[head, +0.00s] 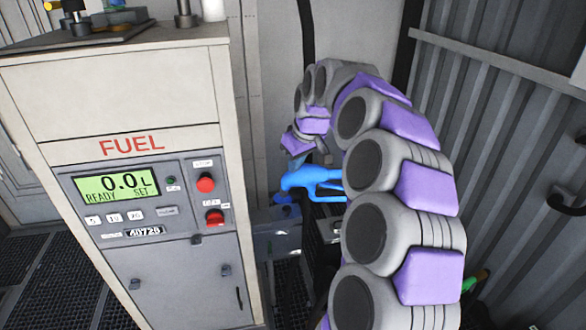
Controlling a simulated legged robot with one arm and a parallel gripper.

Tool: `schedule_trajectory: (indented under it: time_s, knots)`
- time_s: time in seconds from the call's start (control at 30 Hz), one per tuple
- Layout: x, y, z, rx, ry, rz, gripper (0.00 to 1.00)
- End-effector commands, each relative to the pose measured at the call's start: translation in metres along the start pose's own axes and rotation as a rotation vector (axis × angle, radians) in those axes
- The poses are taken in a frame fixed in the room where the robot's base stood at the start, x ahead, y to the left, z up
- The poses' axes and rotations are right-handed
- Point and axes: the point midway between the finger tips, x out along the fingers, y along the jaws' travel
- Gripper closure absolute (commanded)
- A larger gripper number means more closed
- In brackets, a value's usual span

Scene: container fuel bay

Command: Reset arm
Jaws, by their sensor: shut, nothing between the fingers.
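My arm rises from the bottom of the head view, arches over and curls down to the left. My gripper (298,147) is at its far end, small and partly hidden by the arm's own links. It is shut and empty, just above a blue fuel nozzle (300,178) in the picture. I cannot tell how far apart they are in depth. The nozzle's right end is hidden behind my arm.
A beige fuel dispenser (105,95) stands at left; its display (117,187) reads 0.0 L, READY, SET. A corrugated wall (500,130) is at right. Dark grating (290,290) covers the floor.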

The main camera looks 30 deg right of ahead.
Motion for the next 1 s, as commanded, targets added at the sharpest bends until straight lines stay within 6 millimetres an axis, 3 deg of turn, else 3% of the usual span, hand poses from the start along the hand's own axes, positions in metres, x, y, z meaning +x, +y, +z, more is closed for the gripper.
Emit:
schedule_trajectory:
  time_s: [0.5,0.6,0.67,0.77,1.0]
  knots:
    - [-0.001,0.000,0.000,0.000,0.001,0.000,1.00]
    - [-0.001,-0.009,0.003,-0.005,-0.004,-0.007,1.00]
    - [-0.001,-0.022,0.008,-0.014,-0.011,-0.017,1.00]
    - [0.000,-0.059,0.024,-0.032,-0.040,-0.044,1.00]
    - [0.004,-0.159,0.105,-0.054,-0.159,-0.083,1.00]
